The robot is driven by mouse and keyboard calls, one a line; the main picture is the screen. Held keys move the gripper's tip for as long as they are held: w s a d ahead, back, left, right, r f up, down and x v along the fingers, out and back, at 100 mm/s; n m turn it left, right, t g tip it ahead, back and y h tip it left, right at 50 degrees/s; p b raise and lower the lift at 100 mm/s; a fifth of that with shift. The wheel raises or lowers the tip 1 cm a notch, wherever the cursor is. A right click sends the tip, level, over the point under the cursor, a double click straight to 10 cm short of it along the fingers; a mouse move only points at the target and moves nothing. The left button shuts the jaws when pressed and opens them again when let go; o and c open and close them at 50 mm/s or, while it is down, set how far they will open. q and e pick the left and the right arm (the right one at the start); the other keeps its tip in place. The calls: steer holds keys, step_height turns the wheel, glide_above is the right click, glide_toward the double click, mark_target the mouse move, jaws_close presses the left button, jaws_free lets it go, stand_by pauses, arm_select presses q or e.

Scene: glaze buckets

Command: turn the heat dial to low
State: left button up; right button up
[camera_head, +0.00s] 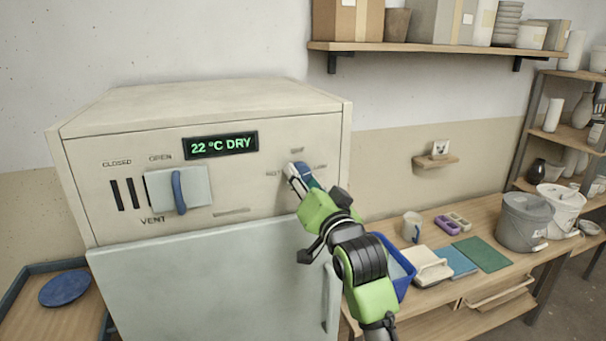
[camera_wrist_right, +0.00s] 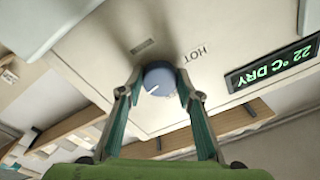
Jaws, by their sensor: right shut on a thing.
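The heat dial (camera_wrist_right: 160,77) is a round blue-grey knob with a white pointer line on the kiln's front panel. In the right wrist view its pointer aims to the lower left, away from the HOT label (camera_wrist_right: 195,54). My right gripper (camera_wrist_right: 160,88) is shut on the dial, one finger on each side. In the head view my right gripper (camera_head: 303,180) covers most of the dial. There, a faint LOW label (camera_head: 320,166) is to its right and a small label is above it. The display (camera_head: 221,145) reads 22 °C DRY. My left gripper is out of view.
A vent slider with a blue handle (camera_head: 179,191) is at the panel's left. The pale kiln door (camera_head: 200,290) is below. A blue bin (camera_head: 404,266) stands beside my right arm on the workbench, with buckets (camera_head: 525,222) farther right. A shelf (camera_head: 430,49) hangs above.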

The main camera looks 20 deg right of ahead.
steer(key=shift+m+p, duration=0.45)
steer(key=shift+m, duration=0.55)
steer(key=o, duration=1.1)
steer(key=s, duration=0.8)
steer(key=s+f, duration=0.1)
steer(key=s, duration=0.3)
steer(key=shift+d, duration=0.2)
steer(key=shift+f, duration=0.1)
